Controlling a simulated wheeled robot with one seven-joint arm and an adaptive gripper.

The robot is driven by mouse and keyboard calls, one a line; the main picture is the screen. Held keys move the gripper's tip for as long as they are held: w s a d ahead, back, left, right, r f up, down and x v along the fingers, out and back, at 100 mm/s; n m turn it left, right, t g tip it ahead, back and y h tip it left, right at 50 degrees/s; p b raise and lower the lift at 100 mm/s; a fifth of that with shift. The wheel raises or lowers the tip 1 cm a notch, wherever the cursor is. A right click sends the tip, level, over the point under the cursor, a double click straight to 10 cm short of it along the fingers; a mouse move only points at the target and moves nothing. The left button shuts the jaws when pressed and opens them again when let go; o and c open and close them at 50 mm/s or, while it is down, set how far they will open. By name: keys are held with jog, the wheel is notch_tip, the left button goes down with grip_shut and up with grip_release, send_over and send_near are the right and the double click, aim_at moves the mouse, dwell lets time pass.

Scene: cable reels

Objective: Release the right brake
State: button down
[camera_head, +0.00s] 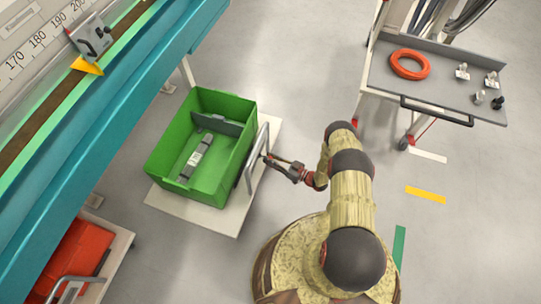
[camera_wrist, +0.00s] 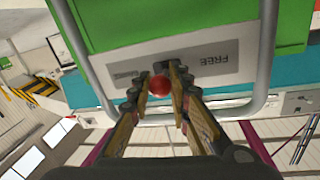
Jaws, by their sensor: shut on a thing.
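A red ball knob (camera_wrist: 159,86) shows in the wrist view, in front of a pale plate (camera_wrist: 205,66) marked "FREE" with a dark slot. I take the knob to be the brake lever's end. My gripper (camera_wrist: 158,78) has one finger on each side of the knob and is shut on it. In the head view my gripper (camera_head: 266,158) is at the right side of the white cart (camera_head: 225,218), by its grey push handle (camera_head: 252,160). The lever and knob are too small or hidden to make out there. The fingers cover part of the slot and plate.
A green crate (camera_head: 168,170) holding grey parts stands on the cart. The handle's bars (camera_wrist: 269,50) flank my fingers. A teal bench (camera_head: 110,130) runs along the left, with a red crate (camera_head: 72,258) below it. A grey trolley (camera_head: 440,85) stands at upper right.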

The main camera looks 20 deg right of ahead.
jog(key=shift+s+a+m+t+h+p, duration=0.15)
jog(key=shift+s+a+m+t+h, duration=0.15)
jog(key=shift+m+t+h, duration=0.7)
jog(key=shift+s+a+m+t+h+p, duration=0.15)
jog(key=shift+s+a+m+t+h, duration=0.2)
jog(key=shift+m+h, duration=0.7)
jog(key=shift+s+a+m+t+h+p, duration=0.25)
jog(key=shift+m+t+h, duration=0.4)
jog(key=shift+h, duration=0.8)
jog(key=c, duration=1.7)
grip_release()
jog(key=shift+o, duration=0.3)
jog(key=v, duration=0.7)
jog(key=shift+s, duration=0.25)
jog(key=shift+f, duration=0.1)
